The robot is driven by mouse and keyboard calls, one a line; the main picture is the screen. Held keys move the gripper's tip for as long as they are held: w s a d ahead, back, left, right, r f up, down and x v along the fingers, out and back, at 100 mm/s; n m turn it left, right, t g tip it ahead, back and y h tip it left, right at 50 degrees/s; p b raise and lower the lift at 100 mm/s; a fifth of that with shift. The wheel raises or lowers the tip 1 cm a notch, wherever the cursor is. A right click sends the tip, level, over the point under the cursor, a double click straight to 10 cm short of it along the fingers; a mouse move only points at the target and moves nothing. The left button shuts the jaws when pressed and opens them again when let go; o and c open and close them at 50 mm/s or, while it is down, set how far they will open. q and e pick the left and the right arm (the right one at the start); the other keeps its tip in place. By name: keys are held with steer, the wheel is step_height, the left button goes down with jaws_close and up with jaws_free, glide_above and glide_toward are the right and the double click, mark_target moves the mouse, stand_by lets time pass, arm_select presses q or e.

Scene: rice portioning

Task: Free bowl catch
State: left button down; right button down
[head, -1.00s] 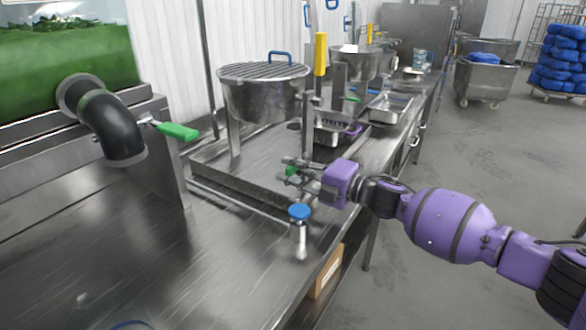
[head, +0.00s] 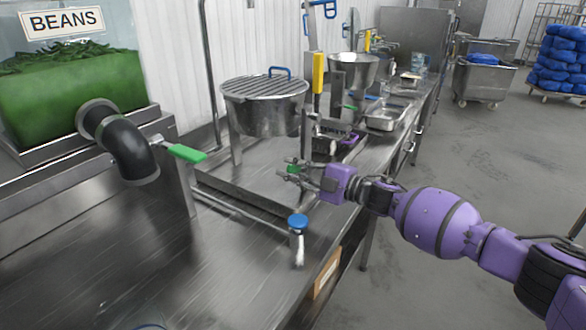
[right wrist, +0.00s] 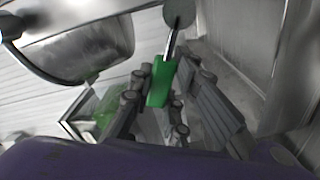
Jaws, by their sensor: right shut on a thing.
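My right gripper (head: 289,173) reaches in from the right, below and in front of the steel pot with a slatted lid (head: 265,105). It is shut on a green handle (right wrist: 161,84), which sits between the fingers in the right wrist view and joins a metal rod leading to a round grey disc (right wrist: 179,12). The handle is mostly covered by the fingers in the head view. A curved rim (head: 150,326) just shows at the bottom edge; I cannot tell whether it is a bowl. No bowl is clearly seen. My left gripper is out of view.
A bean hopper (head: 70,100) with a black elbow spout (head: 125,150) and a green lever (head: 187,153) stands at left. Steel trays (head: 385,117) lie farther back. The front table is largely clear.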

steer(key=shift+w+d+r+m+p, duration=0.25)
steer(key=shift+r+m+p, duration=0.2)
steer(key=shift+m, duration=0.45)
steer(key=c, duration=1.6)
jaws_free()
steer(key=shift+c, duration=0.2)
steer(key=v, duration=1.2)
